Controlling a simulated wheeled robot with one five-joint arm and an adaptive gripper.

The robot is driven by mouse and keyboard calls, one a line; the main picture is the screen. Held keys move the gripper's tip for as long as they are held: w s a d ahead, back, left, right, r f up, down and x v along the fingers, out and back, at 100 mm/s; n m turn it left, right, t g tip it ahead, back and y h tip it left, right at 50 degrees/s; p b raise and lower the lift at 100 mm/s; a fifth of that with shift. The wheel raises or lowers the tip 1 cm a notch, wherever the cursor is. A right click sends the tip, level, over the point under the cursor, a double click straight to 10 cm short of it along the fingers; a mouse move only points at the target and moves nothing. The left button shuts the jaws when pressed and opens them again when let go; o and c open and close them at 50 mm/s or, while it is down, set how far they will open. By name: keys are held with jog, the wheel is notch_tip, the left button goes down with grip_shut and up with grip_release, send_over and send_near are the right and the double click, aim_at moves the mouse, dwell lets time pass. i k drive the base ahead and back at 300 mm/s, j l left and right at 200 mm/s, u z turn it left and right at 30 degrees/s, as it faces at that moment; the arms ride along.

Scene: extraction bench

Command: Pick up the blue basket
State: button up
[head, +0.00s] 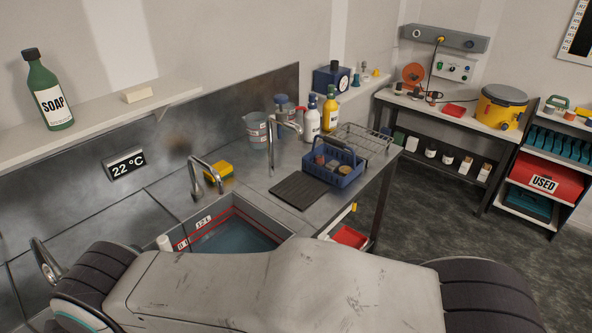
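The blue basket (350,178) stands upright on the steel bench, right of the sink, in the head view. It has a dark handle across the top and holds several small items, some brown or tan, too small to name. A dark ribbed mat (297,191) lies just left of it, and a wire rack (378,139) stands behind it to the right. My gripper is not in view. Only parts of my own body show across the bottom of the picture, well apart from the basket.
A water-filled sink (222,233) with taps lies left of the mat. White (312,121) and yellow (330,112) bottles stand behind the basket. A red bin (350,237) sits below the bench. Dark floor (432,205) is open to the right, before a side table and shelf.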

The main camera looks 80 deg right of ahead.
aim_at(331, 153)
jog(key=k+l+u, duration=0.45)
jog(key=k, duration=0.35)
jog(key=k+l+u, duration=0.2)
jog(key=k, duration=0.2)
jog(key=k+l+u, duration=0.15)
jog(key=l, duration=0.25)
jog(key=k+l+u, duration=0.15)
jog(key=l, duration=0.25)
jog(key=k+l+u, duration=0.15)
jog(key=l, duration=0.2)
jog(key=k+l+u, duration=0.15)
jog(key=k+l, duration=0.15)
jog(key=k+l+u, duration=0.2)
jog(key=l, duration=0.4)
jog(key=i+l, duration=0.05)
jog(key=i, duration=0.05)
